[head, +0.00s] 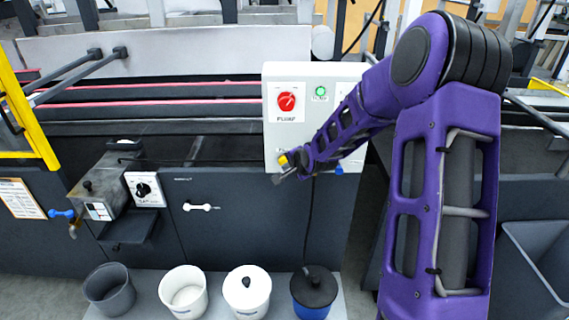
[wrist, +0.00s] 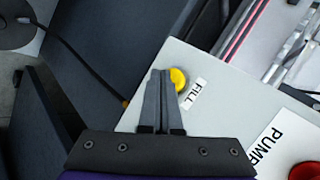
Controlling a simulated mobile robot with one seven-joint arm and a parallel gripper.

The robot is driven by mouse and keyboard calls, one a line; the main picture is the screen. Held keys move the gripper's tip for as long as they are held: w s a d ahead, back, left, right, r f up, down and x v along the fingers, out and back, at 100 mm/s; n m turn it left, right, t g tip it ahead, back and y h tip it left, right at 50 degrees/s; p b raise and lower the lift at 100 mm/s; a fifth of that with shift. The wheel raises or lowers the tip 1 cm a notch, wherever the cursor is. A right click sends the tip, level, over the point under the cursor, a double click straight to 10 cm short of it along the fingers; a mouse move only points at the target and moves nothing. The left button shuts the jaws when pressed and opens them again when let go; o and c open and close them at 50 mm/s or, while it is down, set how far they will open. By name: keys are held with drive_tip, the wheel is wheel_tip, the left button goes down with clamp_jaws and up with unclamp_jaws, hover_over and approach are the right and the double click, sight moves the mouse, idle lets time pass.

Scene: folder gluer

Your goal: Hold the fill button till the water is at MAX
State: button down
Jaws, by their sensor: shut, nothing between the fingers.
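The white control box (head: 273,135) stands at the middle of the machine, and it also shows in the wrist view (wrist: 222,110). The yellow FILL button (wrist: 178,78) is on its face, with the FILL label (wrist: 194,94) beside it. My gripper (wrist: 160,74) is shut and empty, its tips overlapping the button's left edge in the wrist view. In the head view my gripper (head: 280,175) is at the box's lower left corner, by the yellow button (head: 283,160). I cannot tell whether the tips press it. No water level or MAX mark is readable.
A red PUMP knob (head: 286,101) and a green lamp (head: 320,91) are on the box. A blue pot with a black lid (head: 314,286) stands below, a dark line running to it. White pots (head: 183,296) (head: 247,299) and a grey pot (head: 110,293) stand to its left.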

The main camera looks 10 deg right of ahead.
drive_tip(key=shift+s, duration=0.3)
drive_tip(key=s, duration=0.2)
drive_tip(key=s+a, duration=0.1)
drive_tip(key=s, duration=0.1)
drive_tip(key=shift+s, duration=0.35)
